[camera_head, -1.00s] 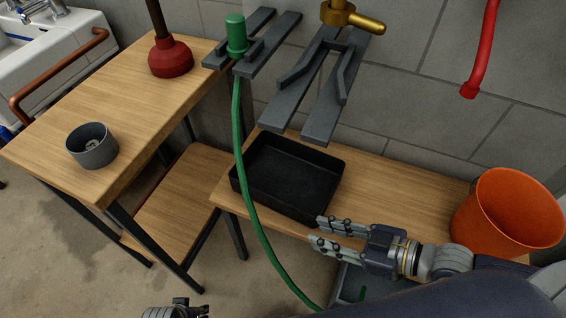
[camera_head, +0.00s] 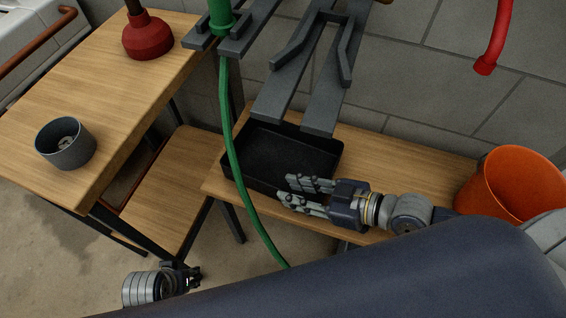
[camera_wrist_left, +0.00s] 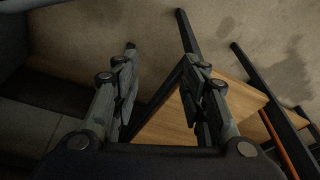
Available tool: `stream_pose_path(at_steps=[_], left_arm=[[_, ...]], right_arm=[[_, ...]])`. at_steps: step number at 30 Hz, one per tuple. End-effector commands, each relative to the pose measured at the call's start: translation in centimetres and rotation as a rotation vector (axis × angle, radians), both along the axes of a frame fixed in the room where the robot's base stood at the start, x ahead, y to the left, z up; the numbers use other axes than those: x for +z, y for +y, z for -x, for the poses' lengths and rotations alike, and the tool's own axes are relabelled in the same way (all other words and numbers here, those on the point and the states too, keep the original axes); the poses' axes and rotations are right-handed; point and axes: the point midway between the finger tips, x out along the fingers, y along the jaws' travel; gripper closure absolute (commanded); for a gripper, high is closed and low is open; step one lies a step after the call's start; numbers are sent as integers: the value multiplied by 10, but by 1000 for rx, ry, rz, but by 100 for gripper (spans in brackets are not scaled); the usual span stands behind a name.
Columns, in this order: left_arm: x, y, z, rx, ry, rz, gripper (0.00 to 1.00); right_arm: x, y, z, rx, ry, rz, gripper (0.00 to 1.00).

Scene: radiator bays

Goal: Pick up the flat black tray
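The flat black tray (camera_head: 262,158) is rectangular with raised walls. It sits on a low wooden bench, partly under grey brackets, and looks empty. A green hose crosses in front of its left end. My right gripper (camera_head: 285,189) is open, and its fingers overlap the tray's near right edge in the head view. I cannot tell whether they touch it. My left gripper (camera_head: 190,276) is low at the bottom left, away from the tray. In the left wrist view (camera_wrist_left: 160,55) its fingers are apart with nothing between them.
Grey forked brackets (camera_head: 325,100) jut from the wall above the tray. The green hose (camera_head: 236,170) hangs in front. An orange bucket (camera_head: 510,185) stands at the bench's right end. The wooden bench (camera_head: 405,155) is clear between. A grey cup (camera_head: 66,143) and red plunger (camera_head: 147,37) stand on the left table.

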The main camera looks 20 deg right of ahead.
Motion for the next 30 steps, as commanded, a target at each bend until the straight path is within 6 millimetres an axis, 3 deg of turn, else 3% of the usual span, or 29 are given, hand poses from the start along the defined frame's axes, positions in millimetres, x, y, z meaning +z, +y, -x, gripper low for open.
stream_pose_path(at_steps=[15, 26, 30], left_arm=[[29, 1, 1, 2, -15, 0, 60], [33, 1, 1, 3, -15, 1, 60], [33, 1, 1, 3, -15, 1, 60]], right_arm=[[-16, 33, -29, -3, -2, -1, 73], [-18, 38, -32, 0, -1, 2, 73], [-18, 38, -32, -1, 0, 2, 100]])
